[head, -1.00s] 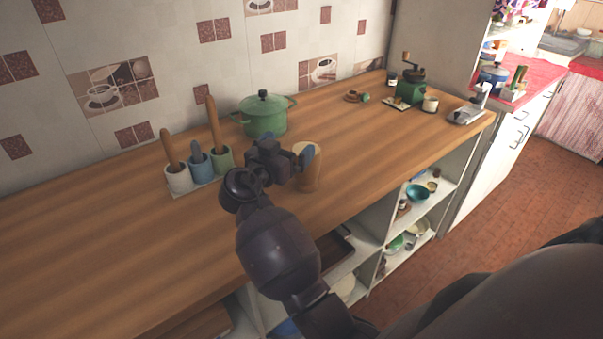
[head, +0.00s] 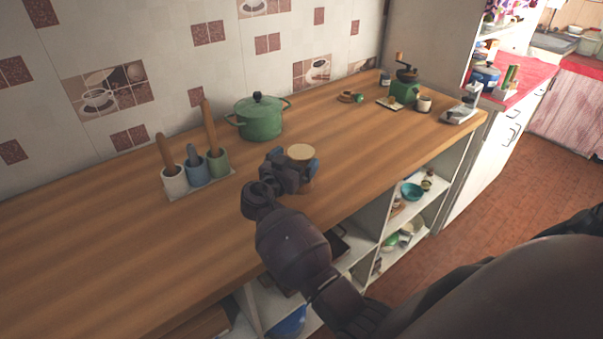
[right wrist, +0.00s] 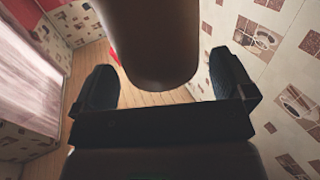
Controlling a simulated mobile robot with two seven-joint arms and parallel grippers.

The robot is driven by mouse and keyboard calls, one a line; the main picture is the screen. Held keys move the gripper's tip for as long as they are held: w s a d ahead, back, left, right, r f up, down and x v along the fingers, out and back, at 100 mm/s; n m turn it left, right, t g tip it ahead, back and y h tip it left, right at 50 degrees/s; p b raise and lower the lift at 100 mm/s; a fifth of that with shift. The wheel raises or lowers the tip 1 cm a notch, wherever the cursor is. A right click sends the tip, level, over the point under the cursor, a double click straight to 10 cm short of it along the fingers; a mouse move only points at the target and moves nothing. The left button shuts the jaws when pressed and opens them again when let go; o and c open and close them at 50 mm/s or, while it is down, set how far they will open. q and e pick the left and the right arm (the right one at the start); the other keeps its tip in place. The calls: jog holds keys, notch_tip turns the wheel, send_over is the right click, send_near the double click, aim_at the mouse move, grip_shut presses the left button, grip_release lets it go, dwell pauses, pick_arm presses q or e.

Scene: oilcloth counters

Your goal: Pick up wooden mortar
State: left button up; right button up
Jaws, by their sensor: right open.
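The wooden mortar (head: 302,152) stands upright on the wooden counter, right of the green pot. In the head view its light round top shows, while my right gripper hides most of its body. In the right wrist view the mortar (right wrist: 150,45) is a smooth brown cylinder between the two fingers. My right gripper (head: 306,172) is open around the mortar's near side. In the right wrist view both fingers of the gripper (right wrist: 162,85) stand apart from the mortar, with gaps on each side. My left gripper is not in view.
A green lidded pot (head: 260,118) stands behind the mortar. A holder with several cups and wooden-handled tools (head: 196,172) is to the left. The counter's front edge and open shelves are close by.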

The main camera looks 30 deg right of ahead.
jog(key=shift+x, duration=0.8)
jog(key=c, duration=1.3)
